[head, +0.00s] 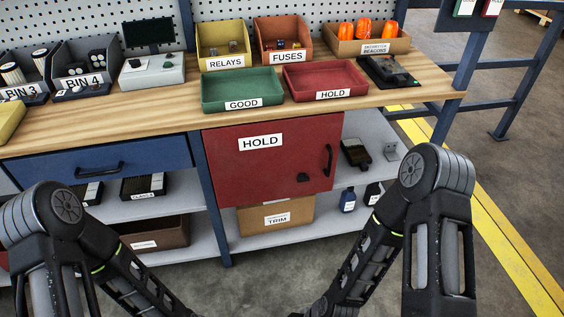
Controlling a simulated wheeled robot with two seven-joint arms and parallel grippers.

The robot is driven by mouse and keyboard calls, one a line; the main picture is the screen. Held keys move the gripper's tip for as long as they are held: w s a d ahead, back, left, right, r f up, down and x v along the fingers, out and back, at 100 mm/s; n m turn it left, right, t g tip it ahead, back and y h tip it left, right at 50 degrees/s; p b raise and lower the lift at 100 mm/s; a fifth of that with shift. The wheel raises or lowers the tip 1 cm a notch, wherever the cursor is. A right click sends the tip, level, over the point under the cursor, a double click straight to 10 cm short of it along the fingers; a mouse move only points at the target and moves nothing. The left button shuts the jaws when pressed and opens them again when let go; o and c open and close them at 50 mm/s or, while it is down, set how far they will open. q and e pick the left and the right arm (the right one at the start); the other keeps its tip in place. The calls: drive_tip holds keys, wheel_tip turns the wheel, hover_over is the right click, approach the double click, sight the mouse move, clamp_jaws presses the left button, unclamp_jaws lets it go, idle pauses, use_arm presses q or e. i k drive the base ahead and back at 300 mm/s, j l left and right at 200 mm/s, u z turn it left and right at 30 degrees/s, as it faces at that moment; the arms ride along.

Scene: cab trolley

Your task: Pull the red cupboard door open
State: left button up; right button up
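The red cupboard door (265,178) hangs under the workbench top, right of the blue drawer, and bears a white HOLD label (261,142). It looks shut. A black vertical handle (328,160) sits near its right edge, and a small black latch or lock (303,178) is to the left of the handle. My two arms come in from the lower left and lower right, with their forearms running down toward the bottom middle. Both grippers are below the picture's edge, so their state does not show.
The blue drawer (97,161) with a black handle is left of the door. Shelves with a TRIM box (276,215) and bottles (348,200) lie below and right. The wooden worktop (160,108) carries bins and trays. Floor in front is clear.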

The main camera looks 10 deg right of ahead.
sight(256, 162)
drive_tip(key=z, duration=1.7)
drive_tip(key=i+j, duration=0.1)
drive_tip(key=i, duration=0.4)
